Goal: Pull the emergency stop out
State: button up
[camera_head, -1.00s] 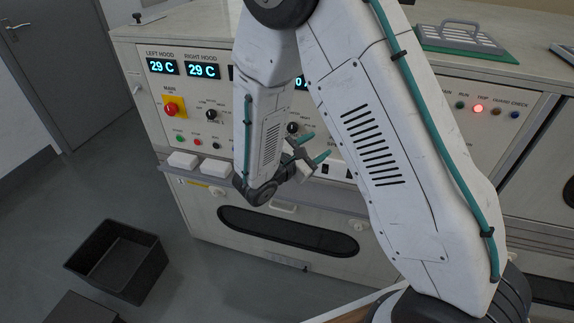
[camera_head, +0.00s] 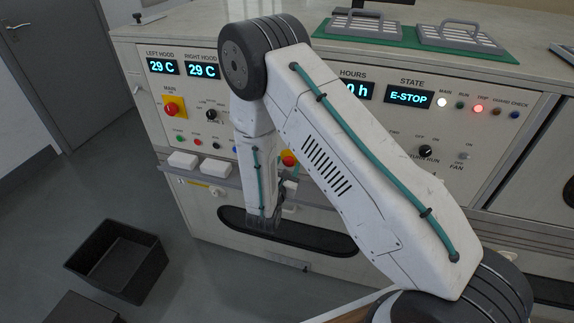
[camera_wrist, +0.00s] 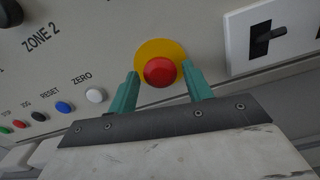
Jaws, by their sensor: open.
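The emergency stop is a red mushroom button (camera_wrist: 160,71) on a yellow round plate (camera_wrist: 148,48), on the sloping control panel. In the wrist view it sits between and just beyond the two teal fingers of my gripper (camera_wrist: 166,90). The fingers are open, one to each side of the button, with no clear contact. In the head view the red button (camera_head: 288,158) shows partly behind my arm, and my gripper there is mostly hidden by my wrist. The state display (camera_head: 409,97) reads E-STOP.
A red rotary main switch (camera_head: 172,107) on a yellow plate is at the panel's left. Near the stop are a white button (camera_wrist: 95,95), a blue button (camera_wrist: 64,107) and a black toggle switch (camera_wrist: 268,36) on a white plate. A ledge with white blocks (camera_head: 184,160) runs below.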

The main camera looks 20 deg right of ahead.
jog(key=shift+w+d, duration=0.25)
jog(key=shift+w, duration=0.1)
grip_shut()
jog(key=shift+s+a, duration=0.4)
jog(key=shift+s, duration=0.1)
grip_release()
jog(key=shift+s, duration=0.1)
jog(key=v, duration=0.7)
jog(key=shift+s+a, duration=0.25)
jog(key=shift+a, duration=0.05)
